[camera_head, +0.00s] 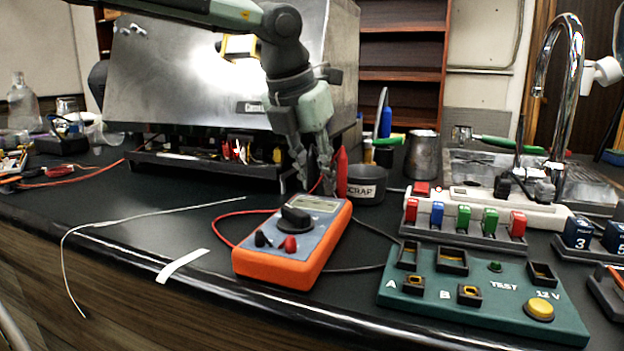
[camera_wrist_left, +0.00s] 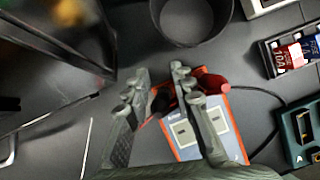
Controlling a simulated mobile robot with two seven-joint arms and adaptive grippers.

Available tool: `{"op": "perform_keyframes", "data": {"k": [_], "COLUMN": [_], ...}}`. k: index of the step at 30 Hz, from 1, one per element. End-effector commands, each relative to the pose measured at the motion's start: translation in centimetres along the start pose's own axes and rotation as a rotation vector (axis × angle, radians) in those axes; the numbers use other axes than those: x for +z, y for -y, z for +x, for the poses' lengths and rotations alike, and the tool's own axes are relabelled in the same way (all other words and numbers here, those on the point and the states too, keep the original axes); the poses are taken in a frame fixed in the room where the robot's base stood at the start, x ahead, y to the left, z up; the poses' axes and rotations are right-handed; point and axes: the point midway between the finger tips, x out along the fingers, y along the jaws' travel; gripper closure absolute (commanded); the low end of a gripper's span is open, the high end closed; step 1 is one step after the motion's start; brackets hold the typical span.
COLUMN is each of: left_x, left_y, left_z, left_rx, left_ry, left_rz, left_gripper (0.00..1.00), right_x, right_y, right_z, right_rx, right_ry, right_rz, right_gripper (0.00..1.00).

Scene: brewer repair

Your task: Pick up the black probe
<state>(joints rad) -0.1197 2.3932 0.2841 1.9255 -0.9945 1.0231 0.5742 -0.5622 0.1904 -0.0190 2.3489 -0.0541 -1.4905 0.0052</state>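My left gripper (camera_head: 313,178) points down just behind the orange multimeter (camera_head: 262,267), with its fingers apart. In the left wrist view the open gripper (camera_wrist_left: 157,84) has a dark piece between its fingers, which looks like the black probe (camera_wrist_left: 159,102); I cannot tell any contact. The red probe (camera_head: 341,174) stands upright just right of the fingers. In the left wrist view, the red probe (camera_wrist_left: 213,83) is beside the right finger. The multimeter (camera_wrist_left: 232,128) is partly covered by that finger. My right gripper is not in view.
A dark scrap cup (camera_head: 368,190) stands right behind the red probe. A metal brewer (camera_head: 180,75) stands behind on the left. A green test board (camera_head: 480,300) and a fuse rack (camera_head: 460,236) are at the right. A thin wire and white strip lie on the left counter.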

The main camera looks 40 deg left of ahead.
Motion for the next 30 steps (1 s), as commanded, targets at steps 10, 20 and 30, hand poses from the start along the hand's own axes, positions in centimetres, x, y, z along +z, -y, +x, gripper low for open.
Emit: {"op": "perform_keyframes", "data": {"k": [10,20,30], "left_x": [0.0,0.0,1.1], "left_y": [0.0,0.0,0.0], "left_z": [0.0,-0.1,-2.3], "left_rx": [-0.001,-0.001,-0.001], "left_ry": [0.0,0.0,0.003], "left_rz": [0.0,0.0,-0.001], "left_gripper": [0.97,1.0,1.0], "right_x": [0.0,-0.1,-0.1], "right_y": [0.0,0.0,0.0], "right_z": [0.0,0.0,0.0], "right_rx": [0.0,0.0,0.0], "right_ry": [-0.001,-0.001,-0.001], "right_rz": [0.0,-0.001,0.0], "right_gripper": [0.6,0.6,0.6]}}
